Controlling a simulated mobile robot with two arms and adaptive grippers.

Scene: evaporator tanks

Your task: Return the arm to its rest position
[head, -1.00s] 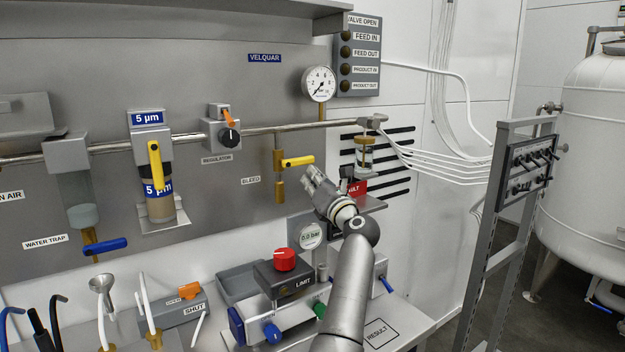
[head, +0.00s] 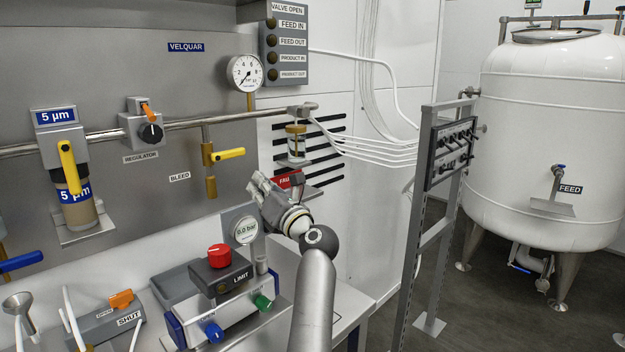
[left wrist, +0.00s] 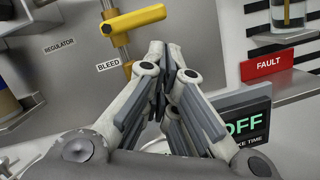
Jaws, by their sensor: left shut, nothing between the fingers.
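My left gripper (head: 262,187) is raised in front of the panel, below and right of the yellow bleed valve handle (head: 228,154). In the left wrist view my left gripper (left wrist: 170,65) has its fingers together with nothing between them. The bleed valve handle also shows in the left wrist view (left wrist: 135,18), just beyond the fingertips and apart from them in the picture. My left arm (head: 315,290) rises from the bottom of the head view. My right gripper is out of view.
A bench unit with a red knob (head: 219,255) stands left of my arm. A red FAULT label (left wrist: 267,64) and a display reading OFF (left wrist: 245,125) are close by. A grey stand (head: 428,230) and a white tank (head: 550,130) are at right, with open floor between.

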